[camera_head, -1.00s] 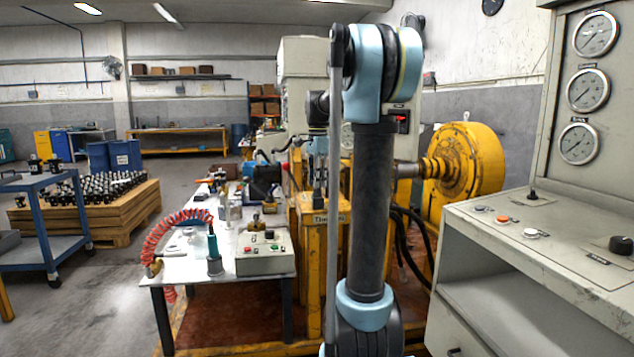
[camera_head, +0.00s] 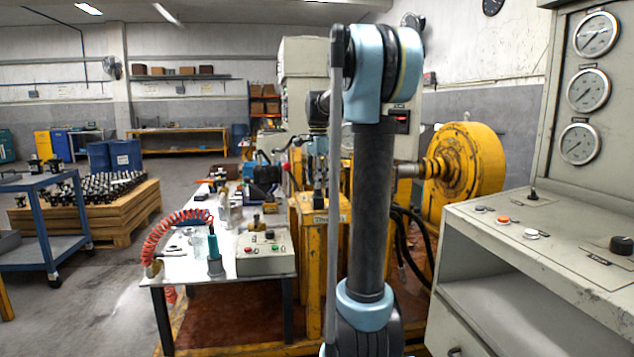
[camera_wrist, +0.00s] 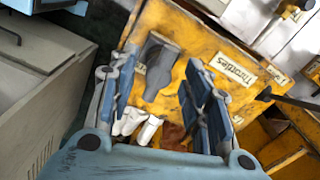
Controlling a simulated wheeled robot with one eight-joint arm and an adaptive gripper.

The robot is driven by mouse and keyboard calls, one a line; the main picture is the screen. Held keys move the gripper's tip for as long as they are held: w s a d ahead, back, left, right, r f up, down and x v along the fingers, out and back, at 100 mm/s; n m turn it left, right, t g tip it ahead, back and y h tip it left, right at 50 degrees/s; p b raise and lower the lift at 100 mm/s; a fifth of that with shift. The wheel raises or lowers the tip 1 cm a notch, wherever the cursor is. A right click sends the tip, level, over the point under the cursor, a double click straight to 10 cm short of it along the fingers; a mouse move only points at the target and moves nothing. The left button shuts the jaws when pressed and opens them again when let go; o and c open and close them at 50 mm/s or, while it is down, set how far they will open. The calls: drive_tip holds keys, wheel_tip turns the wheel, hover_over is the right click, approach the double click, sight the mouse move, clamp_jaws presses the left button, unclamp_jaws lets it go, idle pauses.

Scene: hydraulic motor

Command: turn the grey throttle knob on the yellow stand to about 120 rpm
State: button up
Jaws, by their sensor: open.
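The yellow stand (camera_head: 312,270) is at the middle of the head view, with a "Throttle" label; it fills much of the wrist view (camera_wrist: 190,45). In the wrist view a grey knob-like piece (camera_wrist: 158,62) with a long body stands on the yellow top beside a label. My gripper (camera_wrist: 160,66) is open, with one blue-padded finger on each side of this grey piece. A gap shows on both sides, and I see no clear contact.
A small red-lit display (camera_head: 402,120) is behind my arm; its reading is not legible. A grey console (camera_head: 540,240) with gauges is at the right. A white table (camera_head: 180,272) with a button box (camera_head: 265,262) is left of the stand.

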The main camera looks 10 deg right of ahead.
drive_tip(key=shift+r, duration=0.1)
wheel_tip(320, 180, up, 12)
idle(0.5)
drive_tip(key=shift+w, duration=0.1)
wheel_tip(320, 180, up, 5)
drive_tip(key=n, duration=3.1)
wheel_tip(320, 180, down, 17)
drive_tip(key=shift+a+f, duration=0.1)
drive_tip(key=shift+f, duration=0.05)
